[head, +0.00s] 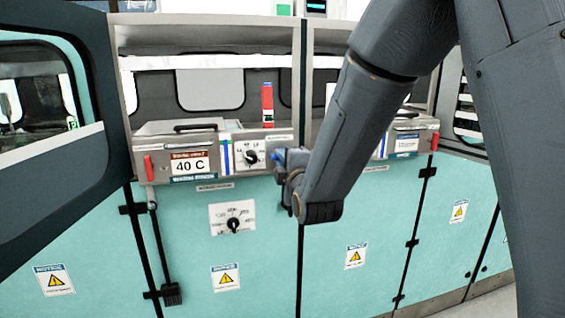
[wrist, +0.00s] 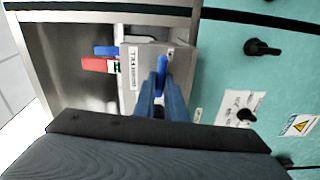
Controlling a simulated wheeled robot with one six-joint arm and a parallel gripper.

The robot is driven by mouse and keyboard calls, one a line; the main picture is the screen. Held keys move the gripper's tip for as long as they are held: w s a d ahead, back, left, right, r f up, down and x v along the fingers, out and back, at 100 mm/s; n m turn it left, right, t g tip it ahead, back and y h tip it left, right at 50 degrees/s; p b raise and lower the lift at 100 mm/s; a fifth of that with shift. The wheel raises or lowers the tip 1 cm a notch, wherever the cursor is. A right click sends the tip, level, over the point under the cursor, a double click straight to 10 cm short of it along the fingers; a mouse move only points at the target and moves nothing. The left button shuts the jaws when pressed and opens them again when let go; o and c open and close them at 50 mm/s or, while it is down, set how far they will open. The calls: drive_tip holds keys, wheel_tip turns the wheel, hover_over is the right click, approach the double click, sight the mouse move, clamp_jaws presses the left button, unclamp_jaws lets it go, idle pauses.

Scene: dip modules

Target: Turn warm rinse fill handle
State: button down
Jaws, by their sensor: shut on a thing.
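My gripper (head: 281,160) is at the front of the steel counter, right of the round dial, in the head view. In the wrist view its two blue fingers (wrist: 161,95) are closed around a small blue handle (wrist: 161,73) on a grey box front. The handle's tip shows between and beyond the fingers; its base is hidden.
A 40 C sign (head: 190,164), a dial (head: 250,155) and a lower black knob (head: 233,225) are left of my gripper. Teal panels lie below.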

drive_tip(key=shift+n, duration=0.5)
drive_tip(key=c, duration=1.8)
unclamp_jaws()
drive_tip(key=b+v, duration=0.2)
drive_tip(key=v, duration=0.6)
drive_tip(key=shift+w, duration=0.1)
